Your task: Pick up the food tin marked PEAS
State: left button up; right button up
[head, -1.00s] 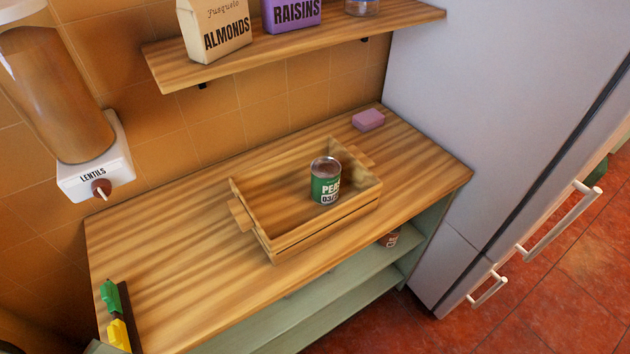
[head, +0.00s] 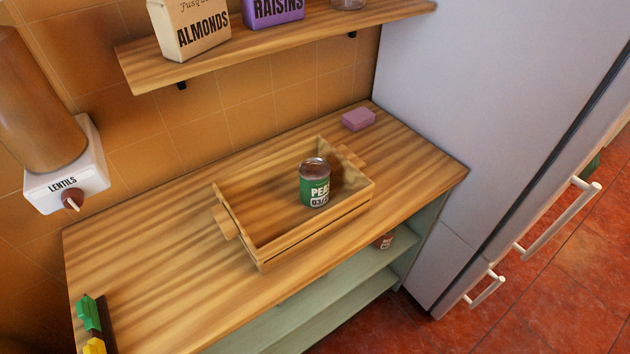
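The food tin (head: 314,184) has a green label whose visible letters read "PEA", with a date starting "03/" below. It stands upright inside a wooden crate (head: 250,245), toward the crate's right side. The crate sits on the wooden counter (head: 150,260) and has a handle at each end. The lower part of the tin is partly close to the crate's front wall. Neither of my grippers shows in the head view.
A pink block (head: 358,119) lies at the counter's back right. A shelf (head: 270,55) above holds an almonds bag (head: 195,30) and a raisins package (head: 275,10). A lentils dispenser (head: 65,180) hangs at left. A fridge (head: 450,110) borders the right. Another tin (head: 384,242) sits below the counter.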

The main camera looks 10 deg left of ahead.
aim_at(314, 172)
jog(key=i+l+u, duration=0.1)
jog(key=l+u, duration=0.35)
jog(key=l, duration=0.35)
jog(key=l+u, duration=0.5)
jog(key=l, duration=0.3)
